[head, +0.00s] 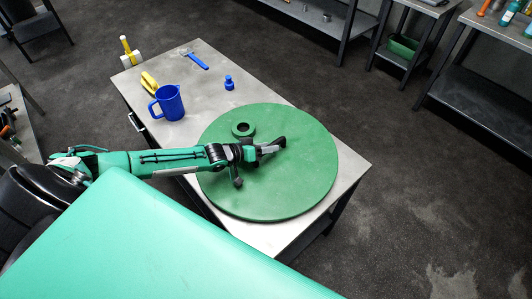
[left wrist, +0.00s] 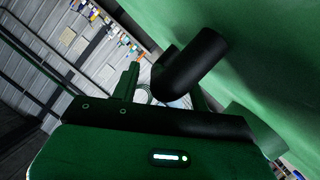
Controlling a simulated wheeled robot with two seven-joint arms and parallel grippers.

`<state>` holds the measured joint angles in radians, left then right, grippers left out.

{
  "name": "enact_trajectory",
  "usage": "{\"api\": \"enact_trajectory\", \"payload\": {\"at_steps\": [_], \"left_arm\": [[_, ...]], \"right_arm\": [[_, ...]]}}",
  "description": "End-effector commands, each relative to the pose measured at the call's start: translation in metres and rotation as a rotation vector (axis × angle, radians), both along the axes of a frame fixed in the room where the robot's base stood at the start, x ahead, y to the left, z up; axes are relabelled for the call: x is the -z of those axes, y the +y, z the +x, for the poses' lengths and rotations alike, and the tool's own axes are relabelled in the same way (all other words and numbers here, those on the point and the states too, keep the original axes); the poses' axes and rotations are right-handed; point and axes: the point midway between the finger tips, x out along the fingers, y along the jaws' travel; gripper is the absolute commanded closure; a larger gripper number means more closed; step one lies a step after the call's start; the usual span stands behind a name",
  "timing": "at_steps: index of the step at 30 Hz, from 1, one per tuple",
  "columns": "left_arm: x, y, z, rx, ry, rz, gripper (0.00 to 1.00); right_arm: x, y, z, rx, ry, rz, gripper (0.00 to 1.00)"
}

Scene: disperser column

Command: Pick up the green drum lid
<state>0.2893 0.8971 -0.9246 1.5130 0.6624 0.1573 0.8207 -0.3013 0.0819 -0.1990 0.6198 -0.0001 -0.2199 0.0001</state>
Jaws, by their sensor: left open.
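The green drum lid (head: 300,185) is a large round disc lying flat on a grey metal table, covering its near end. A raised ring (head: 243,129) stands on its upper left part. My left gripper (head: 274,147) is open over the lid's upper middle. In the head view I cannot tell whether it touches the lid. In the left wrist view the lid appears to be the green surface (left wrist: 275,50) at the right. A thick black rounded piece (left wrist: 192,62) lies in front of it; I cannot tell if it is part of the gripper. My right gripper is out of view.
On the table (head: 137,84) beyond the lid are a blue jug (head: 168,103), a yellow brush-like item (head: 148,82), a blue-handled tool (head: 197,61) and a small blue bottle (head: 229,83). Floor right of the table is clear.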

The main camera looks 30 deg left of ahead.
Motion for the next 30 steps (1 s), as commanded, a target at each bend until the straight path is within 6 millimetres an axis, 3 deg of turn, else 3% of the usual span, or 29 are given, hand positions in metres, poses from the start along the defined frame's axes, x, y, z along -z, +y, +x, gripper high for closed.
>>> {"api": "enact_trajectory", "payload": {"at_steps": [7, 14, 30], "left_arm": [[0.0005, -0.0006, 0.0006, 0.000, 0.000, 0.000, 0.55], [0.0005, -0.0004, 0.0005, 0.000, 0.000, 0.000, 1.00], [0.0005, -0.0003, 0.0005, 0.000, 0.000, 0.000, 1.00]], "right_arm": [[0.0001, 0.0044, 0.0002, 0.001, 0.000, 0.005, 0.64], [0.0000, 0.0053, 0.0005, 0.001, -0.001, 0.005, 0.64], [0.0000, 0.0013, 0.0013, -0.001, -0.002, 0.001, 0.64]]}}
